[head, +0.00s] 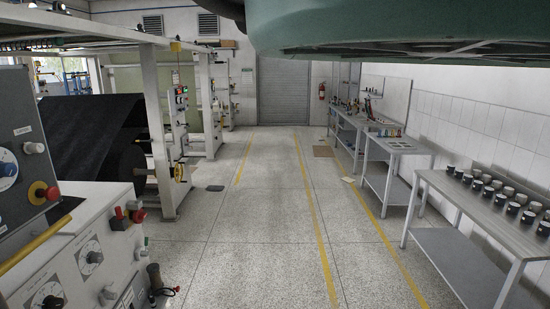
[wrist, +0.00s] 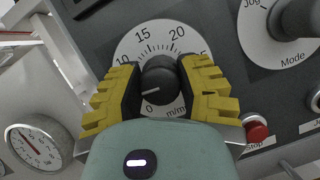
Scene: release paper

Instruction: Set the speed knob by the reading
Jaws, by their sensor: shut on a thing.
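The speed knob (wrist: 158,86) is black and sits on a white dial (wrist: 157,45) marked 0, 10, 15, 20 and m/min in the wrist view. A white line on the knob points left and slightly down, between the 0 and the 10. My gripper (wrist: 160,72) has its yellow-backed fingers on both sides of the knob and is shut on it. The fingers hide parts of the scale. The gripper does not show in the head view.
A red stop button (wrist: 257,130) is close right of my gripper, with the mode knob (wrist: 299,20) at upper right. In the head view, a white control cabinet (head: 120,240) stands left and a bench with cups (head: 450,200) right. The floor between (head: 245,240) is clear.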

